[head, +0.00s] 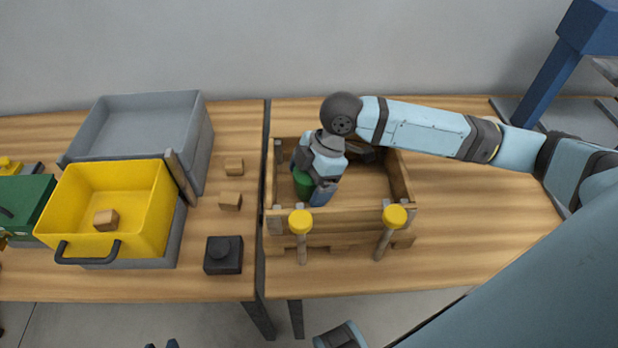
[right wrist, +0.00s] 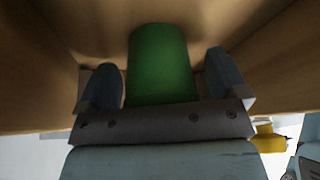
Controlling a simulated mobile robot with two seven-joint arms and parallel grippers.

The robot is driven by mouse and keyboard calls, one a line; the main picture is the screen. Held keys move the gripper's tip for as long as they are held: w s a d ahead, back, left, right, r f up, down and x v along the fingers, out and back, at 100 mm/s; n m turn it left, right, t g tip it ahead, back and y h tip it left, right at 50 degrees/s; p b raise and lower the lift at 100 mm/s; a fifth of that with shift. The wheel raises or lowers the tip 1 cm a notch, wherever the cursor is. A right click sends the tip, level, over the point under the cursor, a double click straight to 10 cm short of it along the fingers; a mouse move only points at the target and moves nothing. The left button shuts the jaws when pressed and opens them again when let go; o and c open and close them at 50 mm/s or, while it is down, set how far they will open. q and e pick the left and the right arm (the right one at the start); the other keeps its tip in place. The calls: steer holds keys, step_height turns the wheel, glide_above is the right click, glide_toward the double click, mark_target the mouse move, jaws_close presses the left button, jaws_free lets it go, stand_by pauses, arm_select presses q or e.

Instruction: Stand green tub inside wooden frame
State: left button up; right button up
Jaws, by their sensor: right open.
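The green tub (head: 302,183) is inside the wooden frame (head: 341,216), near its left side. In the right wrist view the tub (right wrist: 161,62) lies between the two fingers of my right gripper (right wrist: 163,70). The fingers are open, with a visible gap on each side of the tub. In the head view my right gripper (head: 316,188) reaches down into the frame and covers part of the tub. The tub's base is hidden, so I cannot tell whether it touches the floor of the frame. Small dark tips at the bottom edge may be my left gripper (head: 164,344).
Two yellow-topped posts (head: 300,222) stand at the frame's front. To the left are a grey bin (head: 146,108), a yellow bin (head: 75,195) holding a wooden block, loose wooden blocks (head: 234,165) and a black block (head: 223,257). The table right of the frame is clear.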

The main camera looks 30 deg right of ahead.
steer(key=p+v, duration=0.1)
steer(key=v, duration=1.1)
steer(key=shift+p, duration=0.35)
steer(key=shift+r, duration=0.1)
